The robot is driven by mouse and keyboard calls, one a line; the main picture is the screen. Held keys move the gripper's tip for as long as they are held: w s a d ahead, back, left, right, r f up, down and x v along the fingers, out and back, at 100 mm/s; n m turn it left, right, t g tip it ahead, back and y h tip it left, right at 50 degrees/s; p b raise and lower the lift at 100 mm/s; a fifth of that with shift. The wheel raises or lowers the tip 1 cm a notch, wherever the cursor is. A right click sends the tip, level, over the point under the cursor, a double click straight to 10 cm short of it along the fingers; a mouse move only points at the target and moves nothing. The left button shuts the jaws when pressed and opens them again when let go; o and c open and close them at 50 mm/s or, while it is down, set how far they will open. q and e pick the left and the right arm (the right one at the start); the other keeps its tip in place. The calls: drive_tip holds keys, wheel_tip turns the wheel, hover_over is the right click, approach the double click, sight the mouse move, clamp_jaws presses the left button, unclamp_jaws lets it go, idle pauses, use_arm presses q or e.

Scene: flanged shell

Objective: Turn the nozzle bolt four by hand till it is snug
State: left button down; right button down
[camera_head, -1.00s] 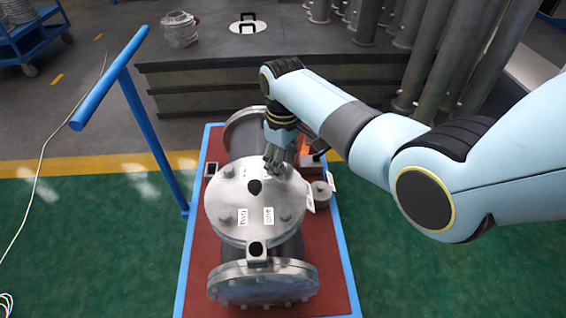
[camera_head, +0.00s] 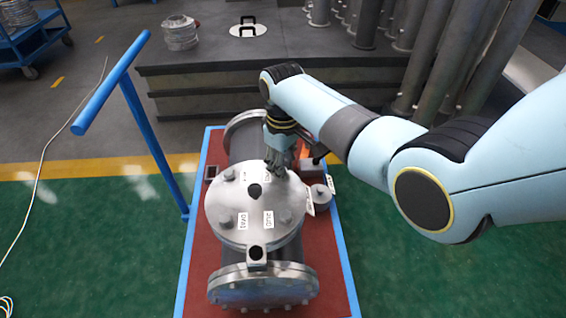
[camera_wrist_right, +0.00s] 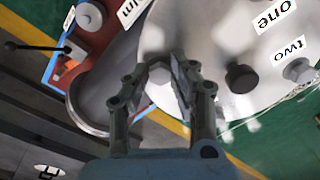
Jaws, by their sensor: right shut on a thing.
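The nozzle cover (camera_head: 245,232) is a round grey metal plate on top of the shell, with a black knob (camera_head: 254,191) in its middle and bolts around it. My right gripper (camera_head: 276,168) points down at the cover's far right bolt. In the right wrist view, its two fingers (camera_wrist_right: 161,84) are shut on a grey bolt head, bolt four (camera_wrist_right: 158,88), which they partly hide. The label beside this bolt is not readable. Labels "two" (camera_head: 243,220) and "one" (camera_head: 268,220) lie on the near side by their bolts. My left gripper is not in view.
The shell stands on a red board with a blue edge (camera_head: 342,262). A blue T-shaped handle (camera_head: 118,75) rises at the left. A small grey weight-like part (camera_head: 320,198) with a tag sits right of the cover. A dark platform (camera_head: 210,75) with pipes is behind.

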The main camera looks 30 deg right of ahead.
drive_tip(key=m+p, duration=0.2)
drive_tip(key=m, duration=0.1)
drive_tip(key=shift+a+r+m+p, duration=0.1)
drive_tip(key=shift+r+m+p, duration=0.1)
drive_tip(key=shift+m+p, duration=0.15)
drive_tip(key=m+p, duration=0.1)
drive_tip(key=m, duration=0.2)
drive_tip(key=shift+f, duration=0.1)
drive_tip(key=shift+w+m+p, duration=0.15)
drive_tip(key=shift+m+p, duration=0.4)
drive_tip(key=shift+m, duration=0.7)
drive_tip(key=c, duration=1.4)
unclamp_jaws()
drive_tip(key=shift+o, duration=1.4)
drive_tip(key=shift+a, duration=0.1)
